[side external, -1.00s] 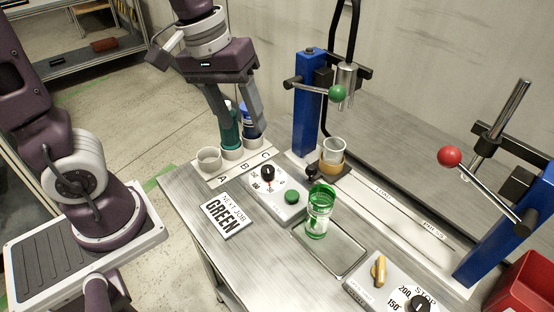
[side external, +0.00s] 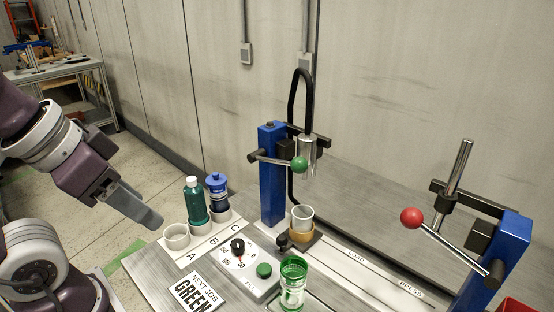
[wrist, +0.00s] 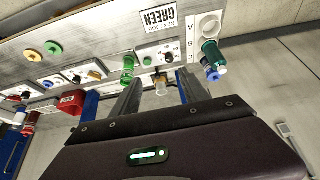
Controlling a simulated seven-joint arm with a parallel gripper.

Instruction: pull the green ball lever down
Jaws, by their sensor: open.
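The green ball (side external: 300,164) sits on the end of a grey lever arm that comes off the blue post (side external: 271,178). The lever stands about level. A clear cup (side external: 302,217) rests in an amber holder under the metal nozzle (side external: 308,155) beside the post. My gripper (side external: 150,218) is open and empty, left of the bottles and well apart from the lever. Its two fingers also show in the wrist view (wrist: 159,90). I cannot make out the green ball in the wrist view.
A green bottle (side external: 195,203) and a blue bottle (side external: 218,190) stand in holders between my gripper and the post. An empty white holder (side external: 176,237) is nearer. A dial panel (side external: 240,268), a green cup (side external: 292,280) and a red ball lever (side external: 411,217) are also there.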

